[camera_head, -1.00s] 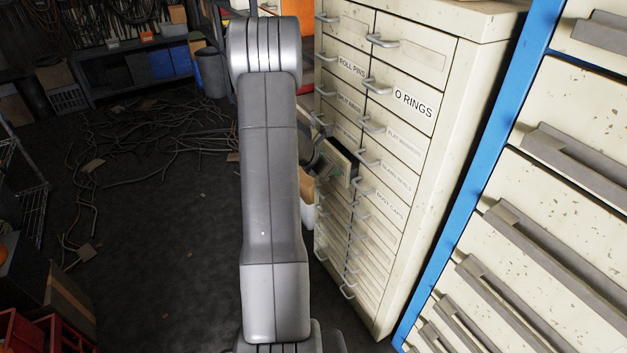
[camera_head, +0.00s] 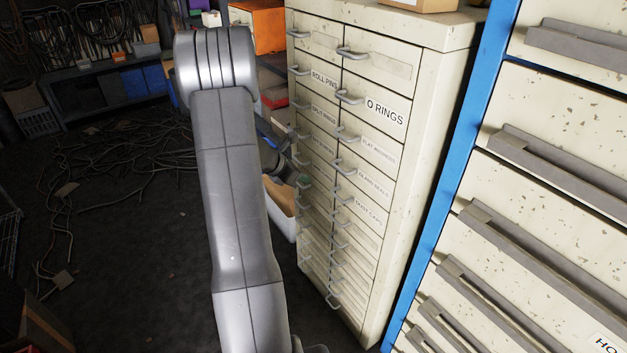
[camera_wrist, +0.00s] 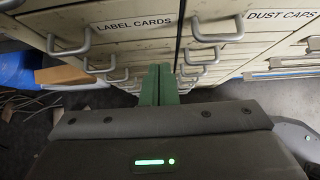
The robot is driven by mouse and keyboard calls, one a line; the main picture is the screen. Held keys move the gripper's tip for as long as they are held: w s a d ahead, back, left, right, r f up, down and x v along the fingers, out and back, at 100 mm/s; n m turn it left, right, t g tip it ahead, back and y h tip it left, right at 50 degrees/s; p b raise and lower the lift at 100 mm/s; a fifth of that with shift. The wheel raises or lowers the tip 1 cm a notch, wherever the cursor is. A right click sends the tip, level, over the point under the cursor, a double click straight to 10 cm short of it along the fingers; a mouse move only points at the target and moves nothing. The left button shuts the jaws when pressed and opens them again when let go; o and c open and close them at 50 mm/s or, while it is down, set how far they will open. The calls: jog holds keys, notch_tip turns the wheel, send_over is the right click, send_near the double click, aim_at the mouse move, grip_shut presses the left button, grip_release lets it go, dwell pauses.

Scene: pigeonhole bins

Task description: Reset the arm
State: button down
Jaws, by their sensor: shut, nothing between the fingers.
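My gripper shows in the wrist view (camera_wrist: 160,84), its two green fingers side by side, shut and empty. The fingers point at the front of the cream drawer cabinet (camera_head: 375,235), over the handles below the drawers marked LABEL CARDS (camera_wrist: 138,24) and DUST CAPS (camera_wrist: 278,15). I cannot tell whether the fingertips touch the cabinet. In the head view my grey arm stands upright left of the cabinet and hides most of my gripper. The drawers visible on the cabinet front look closed.
A blue-framed cabinet (camera_head: 450,165) with long grey handles stands close on the right. Cables (camera_head: 120,165) lie on the dark floor at left. A bench with blue bins (camera_head: 165,69) is at the back. An open-topped box (camera_head: 280,200) sits beside the cabinet front.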

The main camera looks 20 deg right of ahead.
jog(key=v, duration=0.5)
jog(key=shift+a+r, duration=0.25)
send_near(329, 182)
notch_tip(329, 182, down, 3)
jog(key=d, duration=0.1)
jog(key=w+d, duration=0.1)
jog(key=d, duration=0.1)
jog(key=shift+d+f, duration=0.2)
jog(key=shift+d, duration=0.05)
jog(key=shift+w+a+f, duration=0.1)
jog(key=shift+w+a, duration=0.05)
jog(key=shift+a, duration=0.05)
jog(key=shift+s+a, duration=0.3)
jog(key=shift+a, duration=0.4)
jog(key=shift+s+a, duration=0.3)
jog(key=shift+a, duration=0.4)
